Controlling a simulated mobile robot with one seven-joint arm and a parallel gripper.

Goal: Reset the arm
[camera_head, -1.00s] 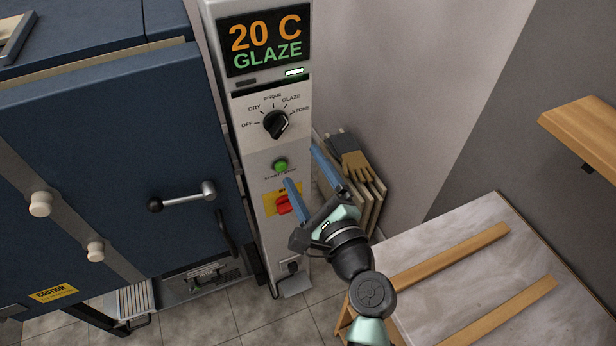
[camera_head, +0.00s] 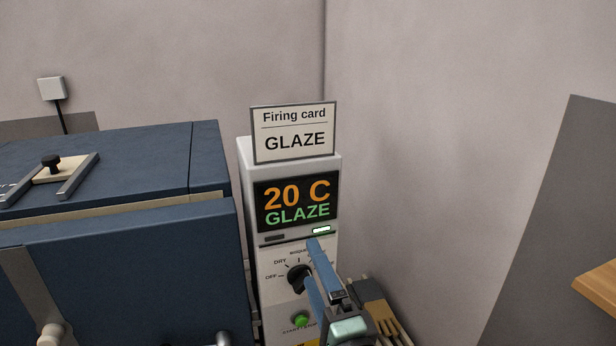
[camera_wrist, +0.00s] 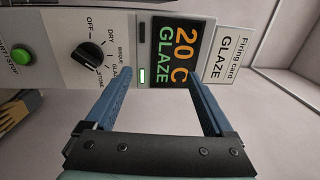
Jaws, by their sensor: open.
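My gripper (camera_head: 311,262) is open and empty, its two blue fingers raised in front of the control column's face. It hides part of the dial's right-hand labels in the head view. In the wrist view the gripper (camera_wrist: 156,82) spans the display side of the panel, with nothing between the fingers. The display (camera_head: 296,203) reads 20 C GLAZE; it also shows in the wrist view (camera_wrist: 174,55). The black dial (camera_head: 298,277) sits below it, and the green start/stop button (camera_head: 300,320) is below the dial. I cannot tell whether the fingers touch the panel.
The blue kiln (camera_head: 130,270) stands left of the column. A firing card (camera_head: 294,133) reading GLAZE stands on top. Gloves (camera_head: 372,301) and boards are low behind my gripper on the right. A wooden shelf (camera_head: 598,288) juts in at far right.

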